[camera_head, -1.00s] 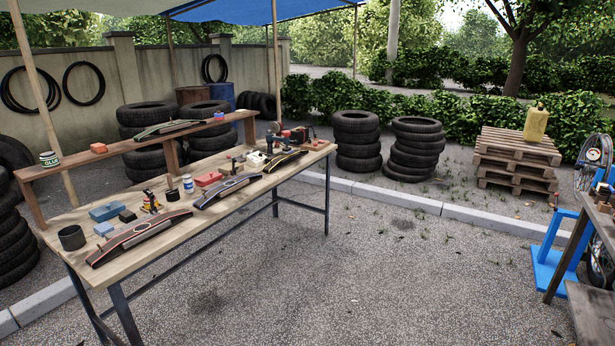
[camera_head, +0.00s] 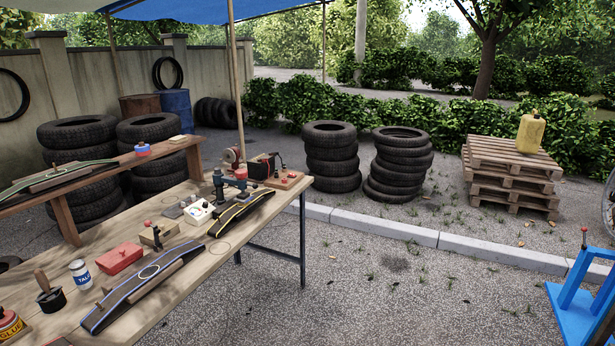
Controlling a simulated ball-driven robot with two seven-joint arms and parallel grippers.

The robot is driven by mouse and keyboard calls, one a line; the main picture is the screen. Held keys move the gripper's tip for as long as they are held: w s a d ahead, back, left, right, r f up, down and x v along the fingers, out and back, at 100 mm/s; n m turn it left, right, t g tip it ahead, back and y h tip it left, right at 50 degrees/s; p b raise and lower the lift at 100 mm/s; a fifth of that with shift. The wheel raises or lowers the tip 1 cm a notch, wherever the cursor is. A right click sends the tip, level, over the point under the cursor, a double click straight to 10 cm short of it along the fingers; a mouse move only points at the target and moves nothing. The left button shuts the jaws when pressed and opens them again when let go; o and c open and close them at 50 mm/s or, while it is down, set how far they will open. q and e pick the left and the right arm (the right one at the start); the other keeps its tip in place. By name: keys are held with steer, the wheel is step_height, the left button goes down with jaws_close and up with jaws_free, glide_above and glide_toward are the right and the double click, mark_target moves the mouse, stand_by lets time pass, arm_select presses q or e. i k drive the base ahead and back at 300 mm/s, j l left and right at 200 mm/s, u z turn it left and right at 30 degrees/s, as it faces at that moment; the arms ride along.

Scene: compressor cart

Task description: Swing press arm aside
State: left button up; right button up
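A small dark press-like tool (camera_head: 220,186) with an upright post stands near the far end of the wooden workbench (camera_head: 165,285). A red knob or cap (camera_head: 241,173) shows just right of its post. I cannot tell for sure whether this is the press the task means, or which way its arm swings. Neither of my grippers is in view.
A white box with knobs (camera_head: 199,212), a red case (camera_head: 119,258) and a blue-edged strip (camera_head: 135,290) lie on the bench. Tyre stacks (camera_head: 331,160) and pallets (camera_head: 510,180) stand behind. A blue stand (camera_head: 580,300) is at right. The gravel between is clear.

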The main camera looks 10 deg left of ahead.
mark_target(242, 184)
steer(key=i+l+z, duration=0.1)
steer(key=i+z, duration=0.3)
steer(key=i, duration=1.05)
